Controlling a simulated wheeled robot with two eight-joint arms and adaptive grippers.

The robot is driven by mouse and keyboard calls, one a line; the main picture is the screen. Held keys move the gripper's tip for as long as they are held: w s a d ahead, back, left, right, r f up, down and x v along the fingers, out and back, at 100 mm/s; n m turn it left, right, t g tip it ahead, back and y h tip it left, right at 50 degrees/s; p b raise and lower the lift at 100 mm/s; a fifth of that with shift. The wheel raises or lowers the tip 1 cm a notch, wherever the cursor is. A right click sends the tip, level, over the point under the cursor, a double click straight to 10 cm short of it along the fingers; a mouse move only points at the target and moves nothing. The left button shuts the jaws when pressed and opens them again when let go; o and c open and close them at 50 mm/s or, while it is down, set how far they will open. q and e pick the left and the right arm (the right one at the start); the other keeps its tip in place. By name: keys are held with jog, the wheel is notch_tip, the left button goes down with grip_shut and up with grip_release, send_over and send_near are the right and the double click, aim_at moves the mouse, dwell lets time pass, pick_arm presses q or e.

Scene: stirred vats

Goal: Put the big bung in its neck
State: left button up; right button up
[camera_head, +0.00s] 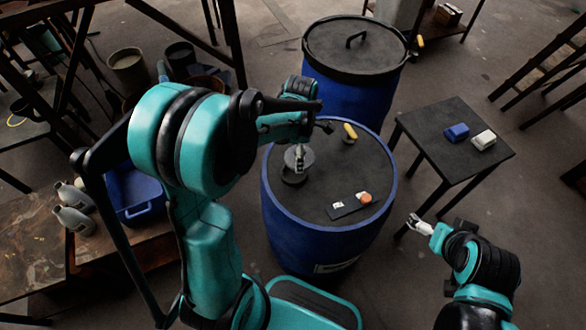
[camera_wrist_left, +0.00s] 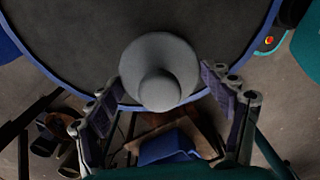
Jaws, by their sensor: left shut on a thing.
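The big bung (camera_head: 297,158) is a grey disc with a round knob, above the lid of the near blue vat (camera_head: 325,235). My left gripper (camera_head: 300,147) reaches down over it and is shut on it. In the left wrist view the bung (camera_wrist_left: 160,58) lies between the two fingers of the gripper (camera_wrist_left: 163,88). A dark round neck (camera_head: 293,178) shows partly below the bung on the lid; the bung hides the rest, so I cannot tell whether they touch. My right gripper (camera_head: 419,225) is away to the right of the vat, and its fingers are too small to judge.
A yellow-topped fitting (camera_head: 349,132) stands on the same lid, with a black plate (camera_head: 344,209) and an orange cap (camera_head: 365,197) near its front. Another blue vat (camera_head: 355,50) stands behind. A small black table (camera_head: 455,160) on the right holds blue and white blocks.

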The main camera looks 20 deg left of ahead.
aim_at(293, 161)
pick_arm(q)
jog(key=shift+s+a+f, duration=0.55)
jog(key=shift+s+f, duration=0.05)
jog(key=shift+s, duration=0.2)
jog(key=shift+f, duration=0.2)
notch_tip(293, 161, down, 4)
jog(key=shift+r+b, duration=0.1)
jog(key=shift+b, duration=1.1)
jog(key=shift+r, duration=0.1)
jog(key=shift+f+b, duration=0.35)
jog(key=shift+f, duration=0.15)
jog(key=o, duration=1.1)
jog(key=shift+r, duration=0.1)
